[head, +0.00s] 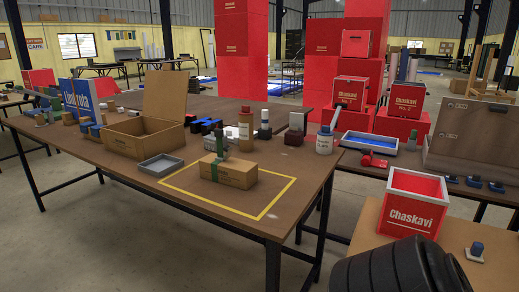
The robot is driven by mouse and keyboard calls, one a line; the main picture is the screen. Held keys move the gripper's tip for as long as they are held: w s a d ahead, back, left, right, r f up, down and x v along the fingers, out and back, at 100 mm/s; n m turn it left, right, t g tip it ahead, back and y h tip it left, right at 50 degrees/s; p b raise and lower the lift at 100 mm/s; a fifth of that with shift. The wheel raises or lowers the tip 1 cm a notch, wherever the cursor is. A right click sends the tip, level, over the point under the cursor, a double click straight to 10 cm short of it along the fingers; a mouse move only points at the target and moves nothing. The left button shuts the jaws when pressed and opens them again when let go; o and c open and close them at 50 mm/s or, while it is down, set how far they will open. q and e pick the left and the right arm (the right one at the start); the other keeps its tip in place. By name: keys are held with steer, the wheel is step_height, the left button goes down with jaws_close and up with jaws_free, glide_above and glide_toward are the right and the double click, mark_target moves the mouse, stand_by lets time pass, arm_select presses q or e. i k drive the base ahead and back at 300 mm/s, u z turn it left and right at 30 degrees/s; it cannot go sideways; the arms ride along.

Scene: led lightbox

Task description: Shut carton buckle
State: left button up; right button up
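A small closed brown carton (241,174) sits inside a yellow outlined square (266,213) on the brown table. A green strap (214,172) runs over its left part. A dark green upright piece (219,144) stands at the top of the strap. It may be the carton buckle, standing up from the lid. It is too small to tell how its parts meet. Neither of my grippers shows in this view.
Left of the carton are a shallow grey tray (161,165) and a larger open carton (143,136). A red Chaskavi bin (411,203) is at right. The table's front right is clear.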

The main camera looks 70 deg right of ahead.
mark_target(228, 148)
steer(key=z, duration=1.45)
